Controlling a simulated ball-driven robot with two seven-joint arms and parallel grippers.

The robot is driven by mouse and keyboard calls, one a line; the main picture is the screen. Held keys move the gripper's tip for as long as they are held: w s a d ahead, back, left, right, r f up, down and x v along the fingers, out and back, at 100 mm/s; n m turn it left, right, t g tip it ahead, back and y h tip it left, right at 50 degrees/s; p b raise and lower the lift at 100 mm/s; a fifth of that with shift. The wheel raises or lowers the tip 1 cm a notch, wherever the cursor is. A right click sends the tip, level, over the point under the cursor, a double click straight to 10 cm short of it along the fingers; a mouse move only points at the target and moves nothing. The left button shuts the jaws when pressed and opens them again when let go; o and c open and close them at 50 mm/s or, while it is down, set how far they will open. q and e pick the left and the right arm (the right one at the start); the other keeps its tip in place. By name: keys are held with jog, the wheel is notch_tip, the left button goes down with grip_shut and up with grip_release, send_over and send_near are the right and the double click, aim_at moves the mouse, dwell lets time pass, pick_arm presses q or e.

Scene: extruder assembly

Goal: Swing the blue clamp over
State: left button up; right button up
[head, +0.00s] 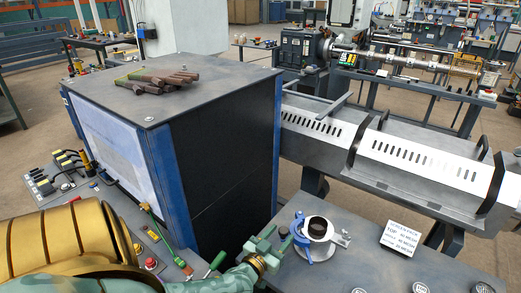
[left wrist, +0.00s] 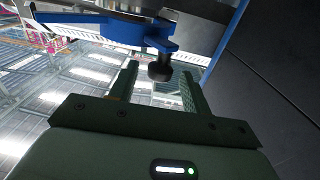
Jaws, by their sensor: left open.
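The blue clamp (head: 301,238) sits at the left side of a round metal fitting (head: 318,229) with a dark bore, on the grey bench top. In the left wrist view the blue clamp (left wrist: 105,25) crosses the upper part, and a dark knob (left wrist: 160,69) hangs from its end. My left gripper (head: 274,238) is green and reaches in from the lower left, just left of the clamp. In the left wrist view its fingers (left wrist: 157,84) are open, with the knob between them near the tips. I cannot tell whether they touch it. My right gripper is not in view.
A large dark cabinet (head: 222,150) with blue corner posts stands close behind the left arm. A screen pack sign (head: 400,238) and several small round pieces are on the bench right of the fitting. A slotted metal barrel cover (head: 405,165) runs behind the bench.

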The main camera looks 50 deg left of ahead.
pick_arm(q)
jog(key=p+v, duration=0.2)
jog(key=v, duration=1.1)
jog(key=shift+s, duration=0.35)
jog(key=shift+d, duration=0.1)
